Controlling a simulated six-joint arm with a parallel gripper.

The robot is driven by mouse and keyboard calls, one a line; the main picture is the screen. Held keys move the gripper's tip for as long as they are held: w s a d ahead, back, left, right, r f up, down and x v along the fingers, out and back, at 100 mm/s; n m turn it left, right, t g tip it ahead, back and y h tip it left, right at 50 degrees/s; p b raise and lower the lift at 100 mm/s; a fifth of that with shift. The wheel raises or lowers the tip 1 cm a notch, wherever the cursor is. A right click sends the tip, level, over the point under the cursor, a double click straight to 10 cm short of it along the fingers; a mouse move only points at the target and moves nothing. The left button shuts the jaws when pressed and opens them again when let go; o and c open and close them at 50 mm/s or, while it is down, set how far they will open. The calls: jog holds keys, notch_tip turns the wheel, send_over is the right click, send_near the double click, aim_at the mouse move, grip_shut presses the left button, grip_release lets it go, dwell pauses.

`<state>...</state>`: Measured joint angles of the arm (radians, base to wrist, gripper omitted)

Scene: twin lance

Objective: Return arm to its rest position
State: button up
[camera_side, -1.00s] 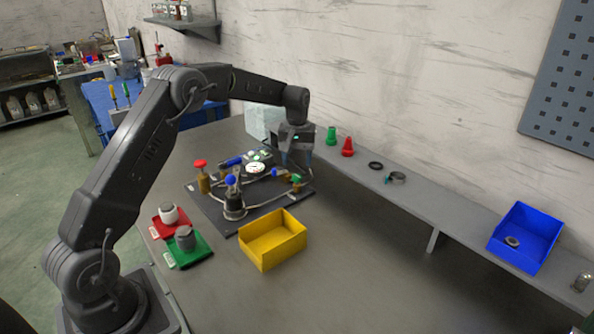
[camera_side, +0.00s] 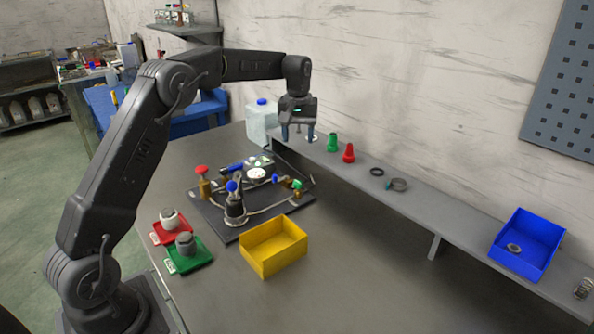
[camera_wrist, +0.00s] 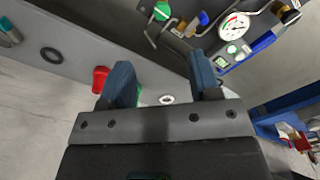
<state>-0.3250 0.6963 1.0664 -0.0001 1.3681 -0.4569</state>
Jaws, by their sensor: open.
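My gripper (camera_side: 298,136) hangs above the back of the table near the shelf, fingers pointing down. Its two blue fingers are apart and nothing is held between them. In the wrist view the gripper (camera_wrist: 164,84) shows the same gap, with a pale ring (camera_wrist: 166,99) visible beyond it. The black board (camera_side: 266,207) with gauge, hoses and valves lies on the table, below and to the left of the gripper. In the wrist view the gauge (camera_wrist: 234,26) shows at the upper right.
A green cone (camera_side: 333,142) and a red cone (camera_side: 348,153) stand on the shelf (camera_side: 436,213), with rings (camera_side: 397,185) farther right. A white jug (camera_side: 262,122) stands behind. A yellow bin (camera_side: 273,247), a red tray (camera_side: 172,236) and a green tray (camera_side: 190,258) sit in front. A blue bin (camera_side: 526,243) is at right.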

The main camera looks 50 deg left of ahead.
jog(key=s+d+r+m+t, duration=0.35)
jog(key=s+d+r, duration=0.7)
jog(key=s, duration=0.45)
jog(key=s+d+f+m+t, duration=0.1)
jog(key=s+d+f+m, duration=0.1)
jog(key=s, duration=0.7)
jog(key=s+d+f+m+t, duration=0.1)
jog(key=s+d+f+m, duration=0.2)
jog(key=s, duration=0.6)
jog(key=shift+d+f, duration=0.25)
jog(key=shift+d, duration=0.9)
jog(key=shift+m, duration=0.25)
jog(key=shift+c, duration=0.2)
